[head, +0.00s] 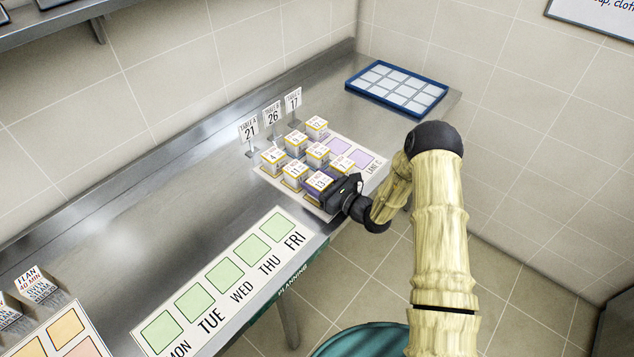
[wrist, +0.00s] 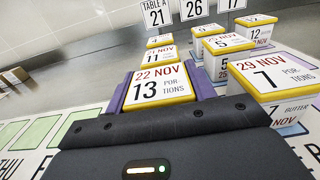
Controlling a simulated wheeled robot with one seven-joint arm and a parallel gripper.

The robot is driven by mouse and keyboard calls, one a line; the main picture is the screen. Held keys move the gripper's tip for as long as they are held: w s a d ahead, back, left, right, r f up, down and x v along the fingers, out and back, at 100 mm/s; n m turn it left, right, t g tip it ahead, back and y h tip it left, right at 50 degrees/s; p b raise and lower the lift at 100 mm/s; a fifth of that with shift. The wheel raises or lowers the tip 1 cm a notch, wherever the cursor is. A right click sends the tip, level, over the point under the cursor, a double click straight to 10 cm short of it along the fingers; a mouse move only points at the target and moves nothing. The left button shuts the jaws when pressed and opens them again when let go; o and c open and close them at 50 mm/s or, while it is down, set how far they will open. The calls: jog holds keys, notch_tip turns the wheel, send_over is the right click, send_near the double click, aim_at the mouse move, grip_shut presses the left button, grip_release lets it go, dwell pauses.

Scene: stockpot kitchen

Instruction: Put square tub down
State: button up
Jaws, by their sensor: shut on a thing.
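The square tub (head: 319,181) is white with a yellow-edged lid and sits at the front corner of the tub mat (head: 370,180). Its label reads 22 NOV, 13 portions, in the wrist view (wrist: 160,86). My gripper (head: 330,186) is shut on this tub, with purple fingers (wrist: 205,87) along its sides. The tub looks upright, at about the height of its neighbours. I cannot tell whether its base touches the mat, as the gripper hides its lower part.
Several similar tubs stand close behind and beside it, including the 7-portion tub (wrist: 275,75). Table signs (head: 272,116) stand behind them. The planning board (head: 225,280) has empty green squares. A blue-framed tray (head: 398,87) lies at the back right. Bare steel counter (head: 150,225) is at left.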

jog(key=shift+f, duration=0.45)
jog(key=shift+f, duration=0.1)
jog(key=o, duration=1.1)
jog(key=shift+c, duration=0.2)
jog(key=shift+d, duration=0.1)
jog(key=b+v, duration=0.3)
jog(key=v, duration=0.8)
jog(key=shift+s+d, duration=0.2)
jog(key=shift+s, duration=0.25)
jog(key=shift+d, duration=0.1)
